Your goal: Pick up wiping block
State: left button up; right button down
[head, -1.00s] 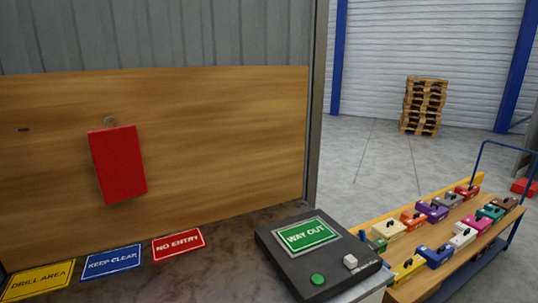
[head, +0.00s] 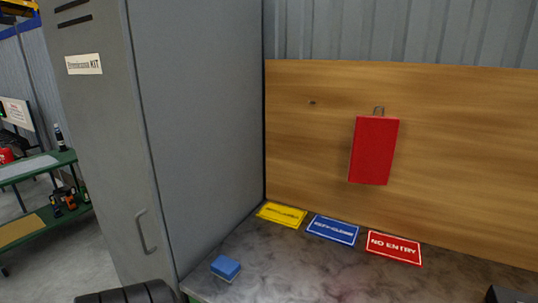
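A small blue block (head: 226,267) with a paler underside, which looks like the wiping block, lies on the dark worktop (head: 300,275) near its left front edge. It is in the head view, lower left of the middle, close to the grey cabinet. Nothing touches it. Neither of my grippers shows in the view. A dark rounded shape at the bottom edge left of the block may be part of my arm.
A grey cabinet (head: 205,120) with a handle stands left of the worktop. Yellow (head: 282,215), blue (head: 332,229) and red NO ENTRY (head: 394,247) signs lie along the back. A red panel (head: 374,150) hangs on the wooden board (head: 450,150). A green shelf (head: 35,170) stands far left.

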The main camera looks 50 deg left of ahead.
aim_at(226, 268)
jog(key=u, duration=1)
jog(key=k, duration=0.65)
jog(key=z, duration=0.2)
